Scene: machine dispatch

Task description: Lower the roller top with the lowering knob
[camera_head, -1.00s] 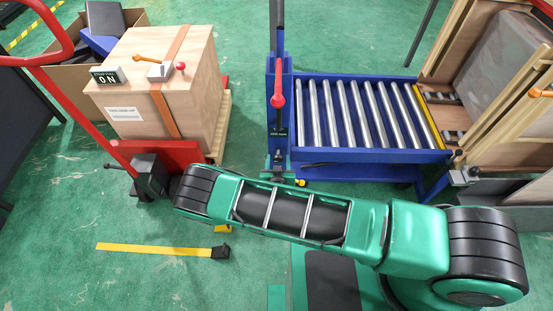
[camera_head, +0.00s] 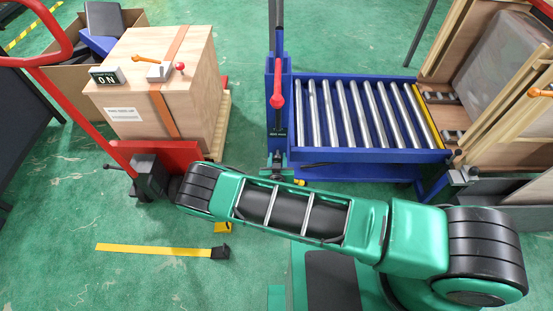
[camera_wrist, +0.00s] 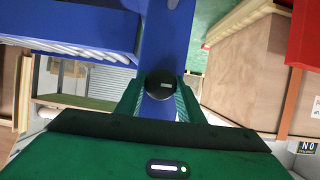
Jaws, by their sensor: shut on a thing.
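The roller top (camera_head: 368,156) is a blue frame with several silver rollers, right of centre in the head view. It stands level beside a blue upright post (camera_head: 270,122) with a red-knobbed lever (camera_head: 277,100). The lowering knob appears as a round black knob (camera_wrist: 161,83) in the wrist view, in front of blue metal. My gripper (camera_wrist: 160,98) has its two green fingers on either side of this knob and is shut on it. In the head view my gripper (camera_head: 278,170) is small at the post's foot, and the knob cannot be made out there.
A strapped wooden crate (camera_head: 140,105) sits on a red pallet truck (camera_head: 165,155) at the left. An open wooden crate (camera_head: 480,75) stands at the right.

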